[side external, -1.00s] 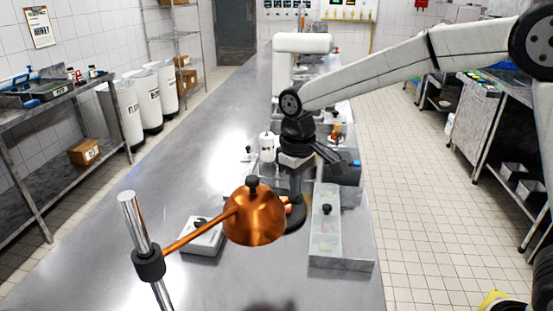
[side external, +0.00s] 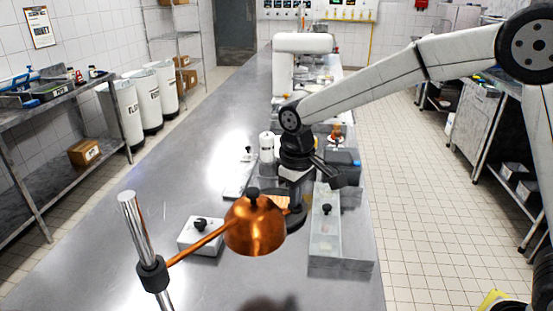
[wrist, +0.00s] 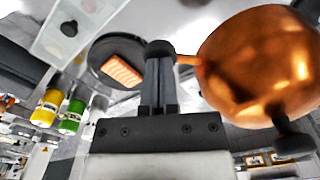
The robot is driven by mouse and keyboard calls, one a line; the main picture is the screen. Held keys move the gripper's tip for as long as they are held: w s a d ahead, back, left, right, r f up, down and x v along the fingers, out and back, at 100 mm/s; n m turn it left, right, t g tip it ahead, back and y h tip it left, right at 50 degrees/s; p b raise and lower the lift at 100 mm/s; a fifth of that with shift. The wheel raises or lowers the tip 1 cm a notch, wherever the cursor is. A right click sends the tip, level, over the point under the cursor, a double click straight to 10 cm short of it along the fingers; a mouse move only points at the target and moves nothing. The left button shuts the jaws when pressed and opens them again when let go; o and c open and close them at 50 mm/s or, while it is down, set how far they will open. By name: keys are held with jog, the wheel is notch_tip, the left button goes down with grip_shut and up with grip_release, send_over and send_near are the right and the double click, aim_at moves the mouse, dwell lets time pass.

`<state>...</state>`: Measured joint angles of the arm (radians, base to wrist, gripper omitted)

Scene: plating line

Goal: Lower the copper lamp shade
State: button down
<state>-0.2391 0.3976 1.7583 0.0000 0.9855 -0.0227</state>
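The copper lamp shade (side external: 254,226) hangs above the steel counter on a copper rod, which runs to a black collar (side external: 152,273) on an upright chrome post (side external: 135,225). In the wrist view the shade (wrist: 258,65) fills the right side, with a short copper stem and dark grip on its near side. My gripper (wrist: 160,60) has its narrow fingers closed at that dark grip. In the side view my gripper (side external: 294,193) points down just behind the shade, its tips partly hidden. A dark plate (wrist: 96,62) with a salmon-coloured piece (wrist: 122,71) lies beside the fingers.
A white box with a black knob (side external: 201,233) stands left of the shade. A clear lidded tray (side external: 325,252) stands to the right. Yellow (wrist: 47,108) and green (wrist: 72,116) containers show in the wrist view.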

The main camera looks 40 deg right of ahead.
jog(key=shift+f, duration=1.7)
jog(key=shift+r, duration=4.55)
jog(key=s+d+f+m+t, duration=0.1)
jog(key=s+d+f, duration=0.4)
jog(key=s, duration=0.3)
jog(key=s+d+f+m+t, duration=0.1)
jog(key=s+d+f+m, duration=0.1)
jog(key=s+d+f, duration=0.3)
notch_tip(320, 180, down, 2)
jog(key=s, duration=0.2)
jog(key=shift+s+d+t, duration=0.3)
jog(key=shift+s+d, duration=0.05)
jog(key=shift+f, duration=0.1)
